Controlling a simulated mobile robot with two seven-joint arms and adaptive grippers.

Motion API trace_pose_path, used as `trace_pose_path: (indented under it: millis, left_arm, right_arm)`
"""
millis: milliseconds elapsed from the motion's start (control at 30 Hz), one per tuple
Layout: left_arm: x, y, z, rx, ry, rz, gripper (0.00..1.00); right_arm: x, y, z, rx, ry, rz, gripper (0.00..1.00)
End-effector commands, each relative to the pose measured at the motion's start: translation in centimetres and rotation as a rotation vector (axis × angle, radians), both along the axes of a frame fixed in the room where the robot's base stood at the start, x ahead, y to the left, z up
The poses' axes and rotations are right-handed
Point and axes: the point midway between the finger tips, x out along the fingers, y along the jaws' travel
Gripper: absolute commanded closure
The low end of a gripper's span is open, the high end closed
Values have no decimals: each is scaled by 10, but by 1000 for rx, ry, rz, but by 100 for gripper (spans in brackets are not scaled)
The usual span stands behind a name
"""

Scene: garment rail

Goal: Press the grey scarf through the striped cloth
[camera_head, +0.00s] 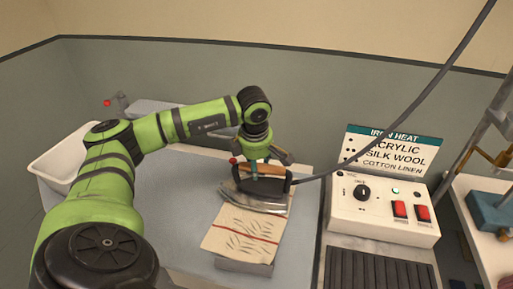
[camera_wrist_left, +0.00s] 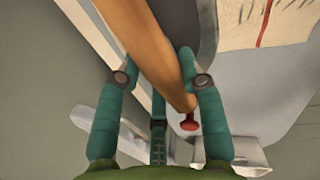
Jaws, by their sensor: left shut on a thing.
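My left gripper (camera_head: 258,160) is shut on the wooden handle (camera_wrist_left: 155,45) of a dark iron (camera_head: 262,187). The iron is over the far end of the cream striped cloth (camera_head: 238,232); whether its sole touches the cloth I cannot tell. The cloth has red stripes and dark wavy crease-like marks on its near part. A grey layer, likely the grey scarf (camera_head: 245,267), sticks out under the cloth's near edge; the rest of it is hidden. The left wrist view shows the handle between the fingers and a red knob (camera_wrist_left: 189,123) near its end. My right gripper is out of view.
The pale board (camera_head: 190,210) has free room left of the cloth. A control box (camera_head: 383,215) with a dial, a lit green lamp and red switches stands right, before a heat sign (camera_head: 390,153). A ribbed dark plate (camera_head: 380,268) lies nearer. The iron's cord (camera_head: 400,110) runs up right.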

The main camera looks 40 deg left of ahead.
Motion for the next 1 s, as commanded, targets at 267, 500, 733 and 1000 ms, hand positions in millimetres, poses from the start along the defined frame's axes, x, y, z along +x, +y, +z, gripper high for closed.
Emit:
trace_pose_path:
  millis: [267,500,733,1000]
  left_arm:
    - [-6,-5,5,0,-11,-1,92]
    - [-21,-15,5,0,-9,-1,92]
    - [-35,-24,5,1,-11,0,92]
    - [-51,-35,5,0,-11,1,92]
  right_arm:
    - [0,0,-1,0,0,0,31]
    - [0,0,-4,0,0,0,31]
    - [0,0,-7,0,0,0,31]
    - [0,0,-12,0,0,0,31]
